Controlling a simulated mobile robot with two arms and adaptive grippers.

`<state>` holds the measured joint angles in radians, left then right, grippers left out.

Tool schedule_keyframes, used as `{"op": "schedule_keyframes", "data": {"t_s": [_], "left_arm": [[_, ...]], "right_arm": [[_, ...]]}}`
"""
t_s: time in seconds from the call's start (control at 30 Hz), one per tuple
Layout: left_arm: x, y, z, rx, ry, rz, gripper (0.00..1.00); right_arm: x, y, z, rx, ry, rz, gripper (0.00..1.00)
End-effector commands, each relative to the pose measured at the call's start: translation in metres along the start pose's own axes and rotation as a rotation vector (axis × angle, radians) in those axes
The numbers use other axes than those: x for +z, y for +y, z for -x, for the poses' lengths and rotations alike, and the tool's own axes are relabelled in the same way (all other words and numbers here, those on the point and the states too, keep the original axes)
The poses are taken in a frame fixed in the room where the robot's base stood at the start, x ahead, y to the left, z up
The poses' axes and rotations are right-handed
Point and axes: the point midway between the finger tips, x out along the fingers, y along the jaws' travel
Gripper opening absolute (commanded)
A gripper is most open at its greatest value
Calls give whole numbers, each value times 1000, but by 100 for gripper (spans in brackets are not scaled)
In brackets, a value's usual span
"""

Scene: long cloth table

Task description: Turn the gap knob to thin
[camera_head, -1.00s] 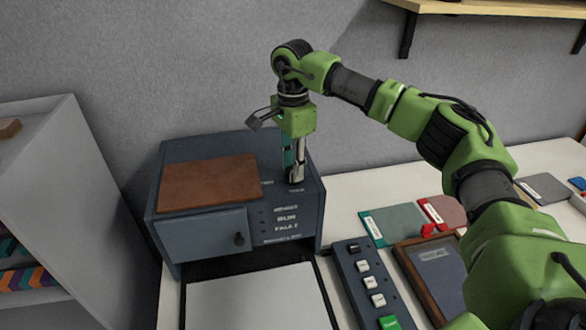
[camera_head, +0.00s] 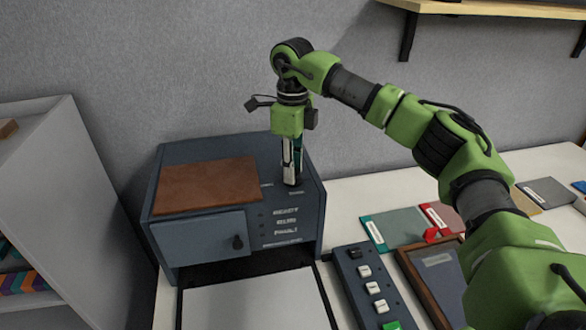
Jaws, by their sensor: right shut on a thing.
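The blue-grey machine box (camera_head: 190,151) stands at the left of the table with a brown pad (camera_head: 208,185) on its top. My right gripper (camera_head: 292,178) points straight down at the top right of the box. Its fingers are shut on the gap knob, a small dark piece (camera_head: 292,184) that they mostly hide. Small white labels lie beside the fingertips, with "THICK" or "THIN" too small to read. The knob's pointing direction cannot be seen. My left gripper is not in view.
The box front has a drawer panel (camera_head: 201,236) with a black knob and status labels. A white sheet (camera_head: 256,304) lies before it. A button strip (camera_head: 365,287), a framed panel (camera_head: 440,270) and coloured cards (camera_head: 394,227) lie to the right. A shelf unit (camera_head: 42,170) stands left.

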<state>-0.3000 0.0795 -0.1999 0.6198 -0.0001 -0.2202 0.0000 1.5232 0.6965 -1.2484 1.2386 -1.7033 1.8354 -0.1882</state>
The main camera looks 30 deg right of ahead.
Motion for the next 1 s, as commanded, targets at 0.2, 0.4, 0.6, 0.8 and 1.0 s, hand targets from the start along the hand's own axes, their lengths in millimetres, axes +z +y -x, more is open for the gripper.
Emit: {"op": "schedule_keyframes", "data": {"t_s": [0.2,0.4,0.6,0.8,1.0], "left_arm": [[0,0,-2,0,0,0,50],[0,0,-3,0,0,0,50],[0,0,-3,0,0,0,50],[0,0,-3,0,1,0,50],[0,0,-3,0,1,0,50]], "right_arm": [[1,-1,3,-4,-7,-117,4],[1,-1,3,-4,-8,-174,4],[2,-2,4,-5,-9,-193,4],[2,-2,4,-5,-10,-194,4],[2,-2,4,-5,-10,-194,42]]}}
